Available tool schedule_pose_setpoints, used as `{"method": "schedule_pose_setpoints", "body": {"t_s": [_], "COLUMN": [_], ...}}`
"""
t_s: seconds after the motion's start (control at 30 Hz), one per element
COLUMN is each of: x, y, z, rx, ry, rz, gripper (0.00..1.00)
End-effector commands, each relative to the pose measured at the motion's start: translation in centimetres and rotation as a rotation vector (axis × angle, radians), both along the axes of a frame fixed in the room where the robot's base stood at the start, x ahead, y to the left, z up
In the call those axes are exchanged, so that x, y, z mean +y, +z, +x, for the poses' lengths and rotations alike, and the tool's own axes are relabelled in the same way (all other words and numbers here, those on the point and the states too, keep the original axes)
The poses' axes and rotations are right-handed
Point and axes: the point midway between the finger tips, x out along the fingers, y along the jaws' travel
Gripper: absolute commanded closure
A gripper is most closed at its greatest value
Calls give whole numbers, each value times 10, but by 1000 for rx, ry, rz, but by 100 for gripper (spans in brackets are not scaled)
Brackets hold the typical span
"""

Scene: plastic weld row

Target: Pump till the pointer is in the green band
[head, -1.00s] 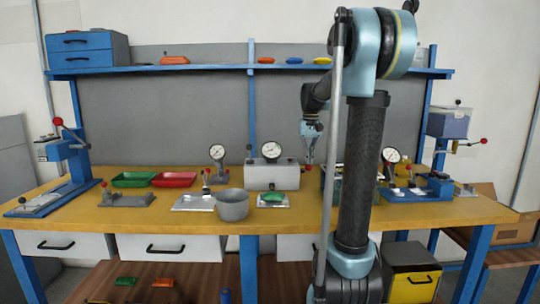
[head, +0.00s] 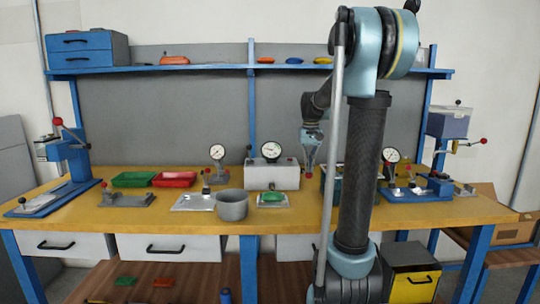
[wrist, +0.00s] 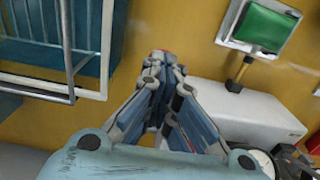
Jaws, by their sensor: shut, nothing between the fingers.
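A pale grey box (head: 285,177) stands mid-bench with a round white gauge (head: 271,151) on top; its pointer and any green band are too small to read. The box also shows in the wrist view (wrist: 235,108), with part of the gauge (wrist: 255,160) at the lower edge. My gripper (head: 309,172) is just right of the box, pointing down, fingers shut and empty. No pump lever is clearly visible.
A green block in a metal tray (head: 272,203) lies in front of the box. A grey pot (head: 232,204) stands to its left. A blue open-framed container (wrist: 55,45) is beside my gripper. Other gauges (head: 217,152) (head: 391,156) stand left and right.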

Motion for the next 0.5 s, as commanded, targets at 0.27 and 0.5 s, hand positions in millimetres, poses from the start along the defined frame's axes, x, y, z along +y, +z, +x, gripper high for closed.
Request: {"method": "schedule_pose_setpoints", "body": {"t_s": [0.27, 0.5], "x": [0, 0], "y": [7, 30], "z": [3, 9], "rx": [-1, 0], "ry": [0, 0], "rz": [0, 0], "gripper": [100, 100]}}
